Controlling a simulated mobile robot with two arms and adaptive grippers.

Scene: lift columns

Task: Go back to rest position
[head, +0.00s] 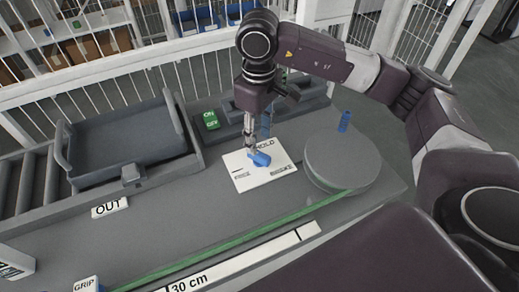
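My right gripper (252,150) points down over a white plate (245,181) that carries the word HOLD and smaller lettering. A small blue part (261,160) sits on this plate, right at the fingertips. The fingers look narrow and close together, but I cannot tell whether they touch or grip the blue part. My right arm reaches in from the right side of the view. My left gripper is not in view.
A round grey disc (341,163) and a small blue cylinder (344,121) stand right of the plate. A green block (210,120) is behind it. A grey tray (128,143) lies at left, near an OUT sign (110,207). White railings stand behind.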

